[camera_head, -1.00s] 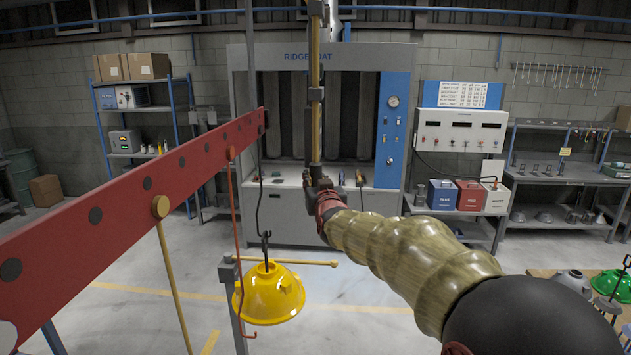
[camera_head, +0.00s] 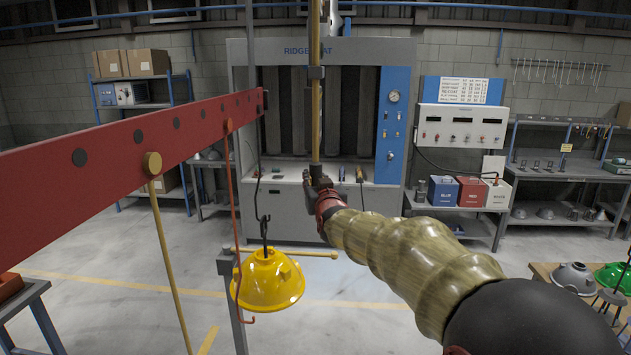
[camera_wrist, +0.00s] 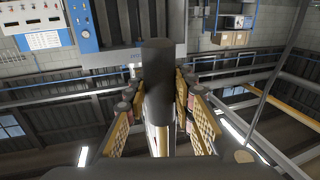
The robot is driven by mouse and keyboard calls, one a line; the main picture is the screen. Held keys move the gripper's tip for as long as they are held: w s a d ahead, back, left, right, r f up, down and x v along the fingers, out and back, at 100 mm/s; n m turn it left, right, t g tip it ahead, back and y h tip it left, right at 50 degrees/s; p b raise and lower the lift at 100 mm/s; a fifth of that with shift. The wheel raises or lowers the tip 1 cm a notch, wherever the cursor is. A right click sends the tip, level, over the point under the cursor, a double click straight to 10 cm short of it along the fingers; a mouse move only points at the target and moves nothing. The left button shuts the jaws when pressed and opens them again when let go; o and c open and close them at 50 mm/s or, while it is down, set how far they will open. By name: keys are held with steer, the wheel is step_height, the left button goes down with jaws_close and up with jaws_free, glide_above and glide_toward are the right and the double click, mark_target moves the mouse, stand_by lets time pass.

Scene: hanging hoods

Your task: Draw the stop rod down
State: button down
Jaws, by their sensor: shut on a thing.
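The stop rod is a long upright brass rod (camera_head: 316,120) with a dark cylindrical grip (camera_head: 316,174) at its lower end. My gripper (camera_head: 317,182) is shut around this grip, just left of picture centre in the head view. In the wrist view the dark grip (camera_wrist: 158,85) stands between the two finger pads. The rod's upper end runs out of the head view.
A red beam (camera_head: 120,146) crosses the left side. From it hang a yellow rod (camera_head: 168,255) and a red hooked rod (camera_head: 234,210). A yellow hood (camera_head: 268,282) hangs left of my arm.

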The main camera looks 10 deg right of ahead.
steer(key=shift+f+b, duration=0.35)
steer(key=shift+f, duration=0.35)
steer(key=c, duration=1.9)
jaws_free()
steer(key=shift+f, duration=0.1)
steer(key=o, duration=0.4)
steer(key=shift+o, duration=0.2)
steer(key=shift+s+r, duration=0.1)
steer(key=shift+r, duration=0.1)
steer(key=s, duration=1.1)
steer(key=shift+s+a, duration=0.3)
steer(key=shift+s, duration=0.1)
steer(key=shift+f, duration=0.1)
